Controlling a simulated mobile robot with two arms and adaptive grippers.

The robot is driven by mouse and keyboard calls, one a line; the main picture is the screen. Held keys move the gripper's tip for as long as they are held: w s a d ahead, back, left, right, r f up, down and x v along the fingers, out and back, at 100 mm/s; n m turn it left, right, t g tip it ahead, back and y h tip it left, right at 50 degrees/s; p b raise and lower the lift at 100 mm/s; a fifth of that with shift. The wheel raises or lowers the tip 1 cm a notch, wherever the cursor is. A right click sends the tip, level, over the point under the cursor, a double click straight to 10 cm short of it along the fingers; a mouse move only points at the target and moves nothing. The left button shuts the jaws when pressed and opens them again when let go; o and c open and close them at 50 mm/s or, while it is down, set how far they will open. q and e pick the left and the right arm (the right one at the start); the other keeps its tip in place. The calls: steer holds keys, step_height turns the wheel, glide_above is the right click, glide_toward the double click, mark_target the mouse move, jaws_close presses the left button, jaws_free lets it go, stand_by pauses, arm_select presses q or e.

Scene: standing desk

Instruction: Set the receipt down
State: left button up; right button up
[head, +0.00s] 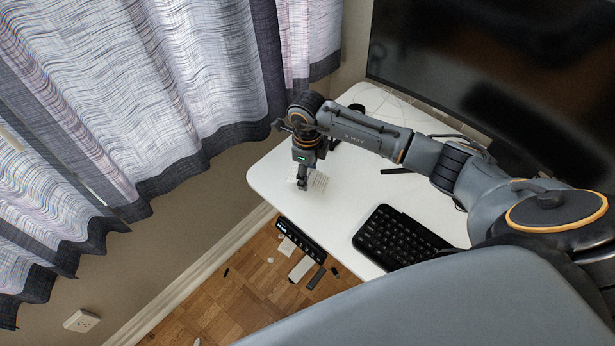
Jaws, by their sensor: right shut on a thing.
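The receipt (319,182) is a small pale slip with faint lines of print, at the left part of the white desk (338,217). My right gripper (303,186) points down over the desk and is shut on the receipt, covering part of it. I cannot tell whether the receipt touches the desk top or is held just above it. My left gripper does not show.
A black keyboard (398,238) lies near the desk's front edge. A large dark monitor (480,65) stands at the back. A thin dark item (396,171) lies mid-desk. Curtains (110,90) hang at the left. Small items lie on the wooden floor (235,300).

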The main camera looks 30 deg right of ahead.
step_height(320, 180, down, 2)
steer(key=shift+f+p, duration=0.1)
steer(key=shift+p, duration=0.45)
steer(key=shift+f, duration=0.4)
steer(key=shift+f, duration=0.1)
steer(key=shift+f, duration=0.15)
steer(key=o, duration=0.7)
steer(key=shift+c, duration=0.2)
